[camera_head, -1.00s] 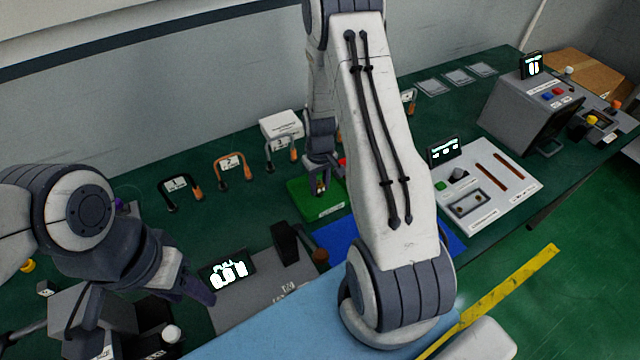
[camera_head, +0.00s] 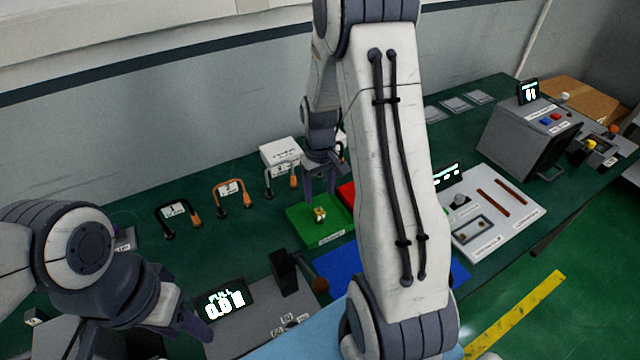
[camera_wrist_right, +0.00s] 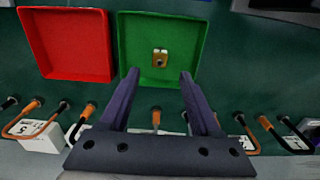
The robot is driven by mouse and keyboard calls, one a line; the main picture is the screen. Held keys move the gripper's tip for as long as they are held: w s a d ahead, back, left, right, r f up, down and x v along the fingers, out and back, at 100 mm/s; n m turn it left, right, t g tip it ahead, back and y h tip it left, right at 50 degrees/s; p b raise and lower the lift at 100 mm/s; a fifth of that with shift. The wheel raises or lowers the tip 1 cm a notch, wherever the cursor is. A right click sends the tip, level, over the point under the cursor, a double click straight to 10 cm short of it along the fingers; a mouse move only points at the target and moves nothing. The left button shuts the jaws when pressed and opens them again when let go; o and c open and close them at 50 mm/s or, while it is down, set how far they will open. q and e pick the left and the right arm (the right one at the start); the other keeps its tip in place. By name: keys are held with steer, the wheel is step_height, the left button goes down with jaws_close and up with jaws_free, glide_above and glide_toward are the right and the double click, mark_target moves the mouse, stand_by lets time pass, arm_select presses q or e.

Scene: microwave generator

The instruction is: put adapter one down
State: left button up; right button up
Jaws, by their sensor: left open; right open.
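A small brass-coloured adapter (camera_head: 320,214) with pale parts on top sits in the green tray (camera_head: 300,236). In the right wrist view the adapter (camera_wrist_right: 160,58) lies inside the green tray (camera_wrist_right: 190,30), near its middle. I cannot read a number on it. My right gripper (camera_head: 320,192) is above the green tray, its fingers apart and empty. In the right wrist view the fingertips (camera_wrist_right: 159,76) are clear of the adapter. My left gripper (camera_head: 190,325) is open at the lower left, partly out of sight, away from the tray.
A red tray (camera_wrist_right: 65,45) is beside the green one. A blue mat (camera_head: 335,275) lies in front. Several numbered cables with orange ends, such as one (camera_head: 232,193), stand behind and left. A white panel (camera_head: 510,210) and grey box (camera_head: 525,130) are to the right.

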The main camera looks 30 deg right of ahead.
mark_target(320, 209)
steer(key=s+a+r+n, duration=0.25)
steer(key=a+r, duration=0.25)
steer(key=a, duration=0.3)
steer(key=s+a+r+n, duration=0.1)
steer(key=s+a+r, duration=0.3)
steer(key=a, duration=0.5)
steer(key=s+a+r+n, duration=0.2)
steer(key=s+a, duration=0.2)
steer(key=s, duration=0.3)
steer(key=s+a+r+n+y, duration=0.1)
steer(key=s+a, duration=0.3)
steer(key=s, duration=0.4)
steer(key=shift+s+a+r+n, duration=0.3)
steer(key=shift+r+n, duration=0.35)
steer(key=shift+r, duration=0.05)
steer(key=shift+c, duration=0.9)
steer(key=shift+d, duration=0.1)
steer(key=shift+c, duration=0.2)
